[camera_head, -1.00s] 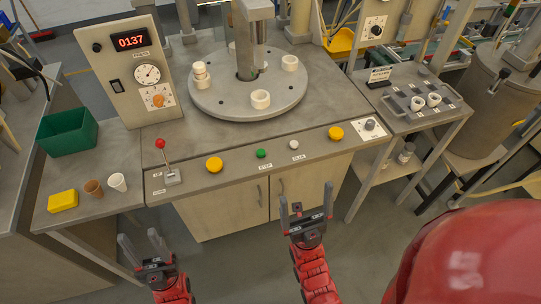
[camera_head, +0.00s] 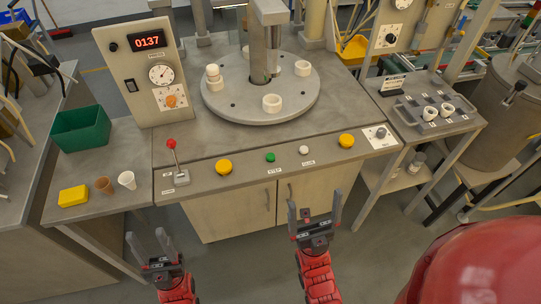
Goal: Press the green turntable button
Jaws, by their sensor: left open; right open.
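The green button (camera_head: 270,157) is a small round cap on the sloped front panel (camera_head: 236,177), between a yellow button (camera_head: 223,167) and a white button (camera_head: 304,150). Behind it is the round grey turntable (camera_head: 236,103), carrying several white ring-shaped holders, one with a pale ball on top. My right gripper (camera_head: 314,211) is open and empty, in front of the bench and below and right of the green button, apart from it. My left gripper (camera_head: 151,244) is open and empty, lower left, in front of the side table.
A red-knobbed lever (camera_head: 172,144) and a second yellow button (camera_head: 346,140) are also on the panel. A control box (camera_head: 140,70) reads 0137. The left table holds a green bin (camera_head: 81,130), a yellow block (camera_head: 73,196) and two cups. A side stand (camera_head: 428,108) is right.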

